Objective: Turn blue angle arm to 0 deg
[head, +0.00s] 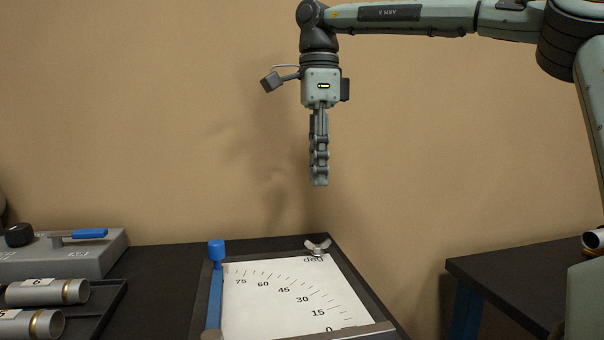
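The blue angle arm (215,300) lies along the left edge of the white angle scale (270,310), beyond the 75 mark, with a blue knob (216,249) standing up at its far end. The 0 mark (329,330) is at the lower right of the scale. The arm's near end is cut off by the frame's bottom edge. My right gripper (319,184) points down, well above and behind the board, touching nothing. Its fingers are seen edge-on, one in front of the other, so its opening is hidden. My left gripper is out of view.
A wing nut (317,248) sits at the board's far right corner. A grey bar (350,333) crosses its near right. At left are a grey box with a blue handle (90,234) and numbered tubes (48,291) in a dark tray. Another dark table (530,275) stands right, across a gap.

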